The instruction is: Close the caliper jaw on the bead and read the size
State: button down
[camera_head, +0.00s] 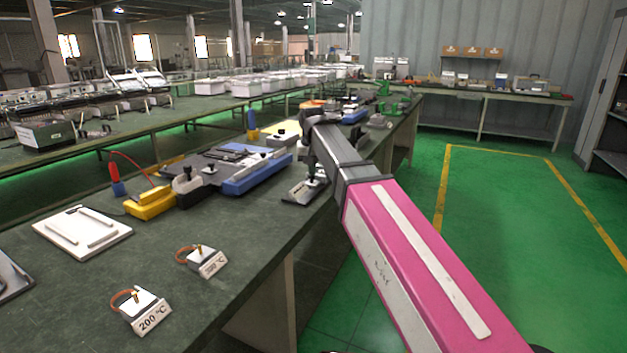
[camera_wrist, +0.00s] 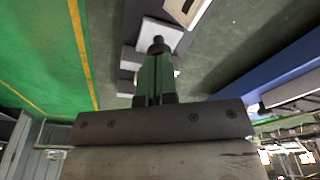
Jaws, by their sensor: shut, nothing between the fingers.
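A small grey fixture (camera_head: 304,190) with a pale plate sits at the right edge of the near bench. A dark upright knob rises from it, and I take this fixture for the caliper. My gripper (camera_head: 311,168) is directly above it, pointing down, with its fingertips at or very close to the knob. In the wrist view my gripper (camera_wrist: 156,88) is shut and its fingers hold nothing. The knob's dark round top (camera_wrist: 158,46) shows just past the fingertips; I cannot tell whether they touch. I cannot make out the bead or the size reading.
A blue tool tray (camera_head: 258,172) lies left of the fixture, with a yellow meter (camera_head: 150,203) farther left. A white plate (camera_head: 82,232) and two small heater blocks, one marked 200 °C (camera_head: 140,308), stand on the near bench. Green floor (camera_head: 500,230) is clear on the right.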

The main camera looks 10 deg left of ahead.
jog(key=shift+w+d+f, duration=0.1)
jog(key=shift+w+d, duration=0.2)
jog(key=shift+w, duration=0.35)
jog(key=shift+w+d+f, duration=0.15)
jog(key=shift+w+d, duration=0.1)
jog(key=shift+w, duration=0.4)
jog(key=shift+w+d+f, duration=0.1)
jog(key=shift+w+d, duration=0.2)
jog(key=shift+w, duration=0.35)
dwell(1.5)
dwell(0.8)
notch_tip(320, 180, up, 7)
jog(key=shift+w+a+r, duration=0.15)
jog(key=shift+r, duration=0.05)
dwell(0.7)
